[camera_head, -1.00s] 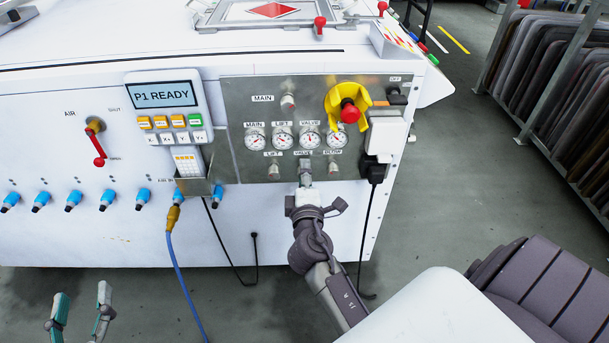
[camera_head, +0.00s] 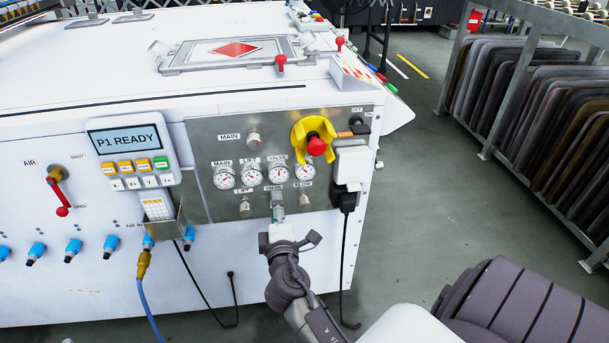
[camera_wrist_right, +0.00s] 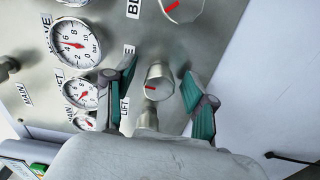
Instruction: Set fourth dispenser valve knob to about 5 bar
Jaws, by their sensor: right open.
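The grey front panel (camera_head: 230,130) carries a row of gauges, with knobs above and below. My right gripper (camera_head: 277,208) is at the knob labelled VALVE (camera_head: 278,197), below the gauges. In the right wrist view, the metal knob (camera_wrist_right: 159,84) with a red mark stands between the open, green-padded fingers (camera_wrist_right: 160,80). I cannot tell whether either finger touches it. The valve gauge (camera_wrist_right: 75,45) has a red needle on a 0 to 10 bar scale; it looks low, about 2 to 4, but is hard to read exactly. My left gripper is out of view.
The blow knob (camera_head: 305,201) and lift knob (camera_head: 244,207) flank the valve knob closely. A red emergency button (camera_head: 316,146) in a yellow collar, a white plug box (camera_head: 351,165) and a hanging black cable (camera_head: 343,250) are to the right. A P1 READY display (camera_head: 126,140) is left.

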